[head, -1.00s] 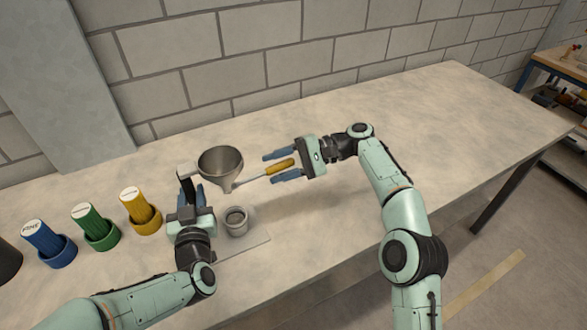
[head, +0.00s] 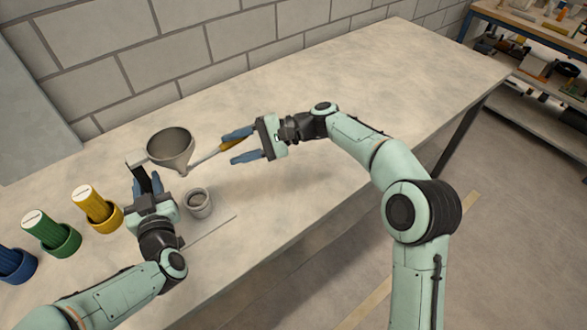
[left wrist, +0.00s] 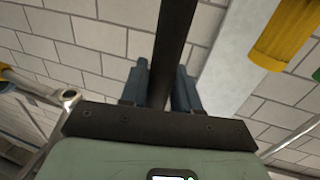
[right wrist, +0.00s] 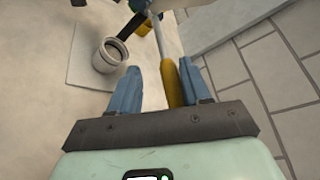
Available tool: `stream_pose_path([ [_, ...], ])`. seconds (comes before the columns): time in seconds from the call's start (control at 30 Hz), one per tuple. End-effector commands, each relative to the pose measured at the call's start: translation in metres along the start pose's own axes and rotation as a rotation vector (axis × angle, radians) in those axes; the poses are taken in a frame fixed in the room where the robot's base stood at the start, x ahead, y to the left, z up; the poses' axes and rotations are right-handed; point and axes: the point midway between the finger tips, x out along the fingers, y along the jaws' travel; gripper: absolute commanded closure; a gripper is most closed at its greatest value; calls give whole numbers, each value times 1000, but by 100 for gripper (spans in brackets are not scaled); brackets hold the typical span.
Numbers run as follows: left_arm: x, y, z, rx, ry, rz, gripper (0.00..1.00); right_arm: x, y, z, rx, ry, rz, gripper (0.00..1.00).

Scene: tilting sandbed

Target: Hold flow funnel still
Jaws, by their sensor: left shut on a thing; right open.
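A grey metal funnel (head: 171,150) is held above the table, its spout pointing down. My left gripper (head: 150,180) is shut on the dark bar at the funnel's left side; the bar also shows between its blue fingers in the left wrist view (left wrist: 175,40). A thin rod with a yellow handle (right wrist: 171,88) reaches from the right toward the funnel's spout. My right gripper (head: 237,146) is open, its fingers on either side of the yellow handle. Whether the rod is joined to the funnel is unclear. A small grey cup (head: 199,209) stands in front, to the right of the spout.
Yellow (head: 97,205), green (head: 47,231) and blue (head: 13,264) ribbed cylinders stand in matching holders at the left. The cup stands on a thin flat plate (right wrist: 84,78). The table's right half is clear. A brick wall (head: 200,40) runs behind.

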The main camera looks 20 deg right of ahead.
Motion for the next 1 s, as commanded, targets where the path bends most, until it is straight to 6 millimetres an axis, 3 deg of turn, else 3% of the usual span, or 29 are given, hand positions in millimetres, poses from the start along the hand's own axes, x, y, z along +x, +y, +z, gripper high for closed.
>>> stream_pose_path([
  [0.67, 0, -1, -1, -1, 2, -4, 100, -6, 26, 39, 85, 332, -199, 53],
  [1.0, 0, -1, -1, 0, 2, -3, 100, -70, 38, 59, 84, 342, -205, 53],
])
